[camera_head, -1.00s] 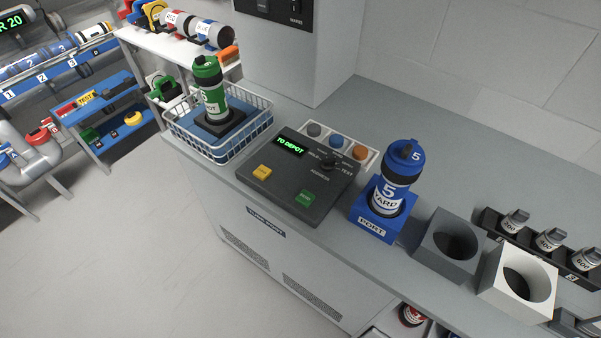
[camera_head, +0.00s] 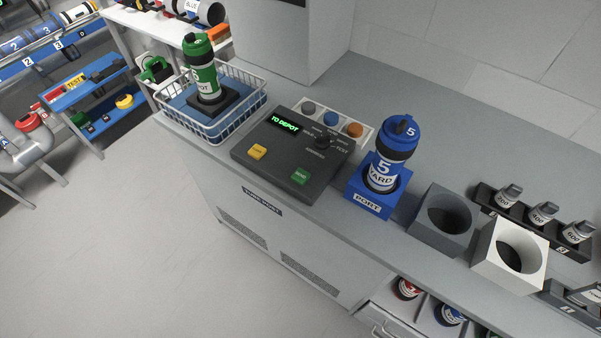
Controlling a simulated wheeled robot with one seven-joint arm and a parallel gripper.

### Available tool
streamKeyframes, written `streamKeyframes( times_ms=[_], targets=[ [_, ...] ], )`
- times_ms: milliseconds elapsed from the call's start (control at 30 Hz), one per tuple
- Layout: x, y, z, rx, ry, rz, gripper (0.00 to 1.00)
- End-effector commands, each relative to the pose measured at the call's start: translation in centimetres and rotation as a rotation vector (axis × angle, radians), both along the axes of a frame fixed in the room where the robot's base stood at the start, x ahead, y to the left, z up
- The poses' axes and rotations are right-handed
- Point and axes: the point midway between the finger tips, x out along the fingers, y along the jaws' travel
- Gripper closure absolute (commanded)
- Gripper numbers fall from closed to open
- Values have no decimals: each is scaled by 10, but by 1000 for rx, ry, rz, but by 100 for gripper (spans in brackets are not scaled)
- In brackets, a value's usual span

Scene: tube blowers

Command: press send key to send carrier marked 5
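A blue carrier marked 5 and YARD (camera_head: 385,165) stands upright in the blue holder labelled PORT (camera_head: 372,201) on the counter. To its left is a dark control panel (camera_head: 262,178) with a lit green display reading TO DEPOT (camera_head: 285,123). The panel has a black selector knob (camera_head: 322,143), a yellow key (camera_head: 257,152) and a green key (camera_head: 300,177) near its front edge. The lettering on the keys is too small to read surely. My gripper is not in view.
A white wire basket (camera_head: 208,137) holding a green carrier (camera_head: 201,73) stands left of the panel. Grey (camera_head: 440,222) and white (camera_head: 508,256) empty square holders stand to the right. Small bottles (camera_head: 541,213) stand behind them. The floor (camera_head: 150,250) in front is clear.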

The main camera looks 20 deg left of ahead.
Motion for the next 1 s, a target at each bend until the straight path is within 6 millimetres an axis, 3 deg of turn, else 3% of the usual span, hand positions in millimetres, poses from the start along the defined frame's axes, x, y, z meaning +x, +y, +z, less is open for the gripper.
streamKeyframes(
  times_ms=[33, 100, 1000],
  targets=[
    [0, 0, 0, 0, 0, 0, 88],
    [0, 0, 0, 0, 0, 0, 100],
    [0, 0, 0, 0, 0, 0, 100]
  ],
)
